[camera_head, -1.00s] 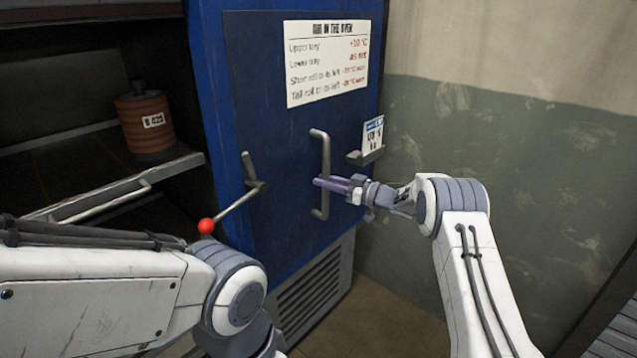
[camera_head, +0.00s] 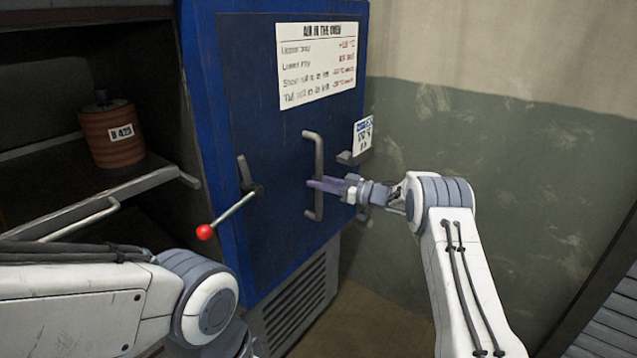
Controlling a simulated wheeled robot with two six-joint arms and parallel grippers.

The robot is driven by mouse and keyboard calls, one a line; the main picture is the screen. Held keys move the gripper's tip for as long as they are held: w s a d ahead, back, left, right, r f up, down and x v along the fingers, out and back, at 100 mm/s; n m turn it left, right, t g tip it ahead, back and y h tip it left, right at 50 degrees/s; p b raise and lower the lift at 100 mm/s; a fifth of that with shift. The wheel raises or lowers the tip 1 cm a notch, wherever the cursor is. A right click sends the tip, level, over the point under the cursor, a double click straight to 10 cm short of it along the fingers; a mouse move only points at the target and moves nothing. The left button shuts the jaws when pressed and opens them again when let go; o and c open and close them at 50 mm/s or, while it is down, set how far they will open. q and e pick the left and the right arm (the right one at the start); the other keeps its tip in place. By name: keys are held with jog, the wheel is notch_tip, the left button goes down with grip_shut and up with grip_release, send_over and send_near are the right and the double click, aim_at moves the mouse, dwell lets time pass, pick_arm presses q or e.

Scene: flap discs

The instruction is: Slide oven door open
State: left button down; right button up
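The blue oven door (camera_head: 275,150) stands upright, with a vertical grey bar handle (camera_head: 319,150) on it. My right gripper (camera_head: 322,185) comes in from the right with its purple fingers on the lower part of this handle; they look closed around the bar. To the left of the door the dark oven inside (camera_head: 60,80) shows. My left arm crosses the lower left, and its gripper is out of the picture.
A lever with a red ball (camera_head: 205,232) sticks out from the door's left side. A brown labelled roll (camera_head: 110,140) stands on a shelf inside. A small card holder (camera_head: 354,157) is right of the handle. A wall (camera_head: 470,140) is at the right.

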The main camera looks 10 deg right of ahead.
jog(key=o, duration=0.4)
jog(key=shift+w+d+r, duration=0.1)
jog(key=shift+w+r, duration=0.05)
jog(key=shift+w, duration=0.1)
jog(key=shift+c, duration=0.2)
jog(key=shift+s, duration=0.1)
jog(key=shift+d, duration=0.15)
jog(key=b+v, duration=0.1)
jog(key=v, duration=0.9)
jog(key=shift+s+d, duration=0.1)
jog(key=shift+s, duration=0.05)
